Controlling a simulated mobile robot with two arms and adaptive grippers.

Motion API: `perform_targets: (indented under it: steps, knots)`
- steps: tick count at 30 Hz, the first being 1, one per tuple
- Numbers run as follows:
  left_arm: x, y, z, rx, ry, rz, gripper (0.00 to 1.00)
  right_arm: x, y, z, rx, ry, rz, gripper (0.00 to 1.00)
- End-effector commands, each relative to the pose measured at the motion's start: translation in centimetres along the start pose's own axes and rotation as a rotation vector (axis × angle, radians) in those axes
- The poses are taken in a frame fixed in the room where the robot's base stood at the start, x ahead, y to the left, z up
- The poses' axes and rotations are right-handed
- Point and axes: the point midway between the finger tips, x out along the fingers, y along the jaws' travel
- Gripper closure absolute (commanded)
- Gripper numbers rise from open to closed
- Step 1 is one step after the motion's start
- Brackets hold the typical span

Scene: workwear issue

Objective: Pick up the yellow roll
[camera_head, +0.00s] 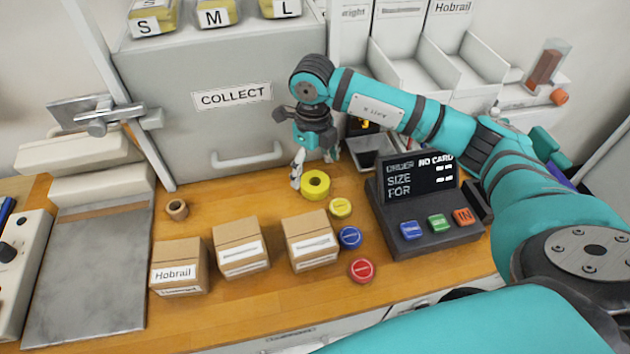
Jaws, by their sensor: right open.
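The yellow roll (316,186) stands on the wooden counter, in front of the grey COLLECT cabinet. It is a short yellow ring with a dark hole on top. My right gripper (314,176) points down just above and behind the roll, with its fingers apart and empty. One finger is at the roll's left; the other is partly hard to make out at its upper right. I cannot tell whether either finger touches the roll. My left gripper is not in view.
A yellow disc (340,208), a blue disc (349,238) and a red disc (361,270) lie right of several cardboard boxes (241,247). A dark terminal (432,235) with coloured buttons stands at right. A small brown roll (177,209) is at left. The counter between it and the yellow roll is clear.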

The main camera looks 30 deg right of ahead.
Motion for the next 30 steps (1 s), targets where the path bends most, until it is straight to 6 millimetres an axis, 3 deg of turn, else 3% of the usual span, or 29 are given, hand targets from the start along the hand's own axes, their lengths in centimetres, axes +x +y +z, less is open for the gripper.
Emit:
perform_targets:
  steps: [5,13,21,30]
  knots:
    - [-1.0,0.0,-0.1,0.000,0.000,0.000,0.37,1.2,0.1,-0.1,0.002,0.004,0.002,0.08]
    - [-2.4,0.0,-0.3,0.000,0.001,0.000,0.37,5.0,0.1,0.0,0.002,0.002,0.002,0.08]
    - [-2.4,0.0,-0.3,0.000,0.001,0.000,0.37,5.5,0.1,0.0,0.000,-0.001,0.001,0.08]
    - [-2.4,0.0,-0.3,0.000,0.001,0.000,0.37,5.4,0.1,0.0,0.000,-0.001,0.001,0.46]
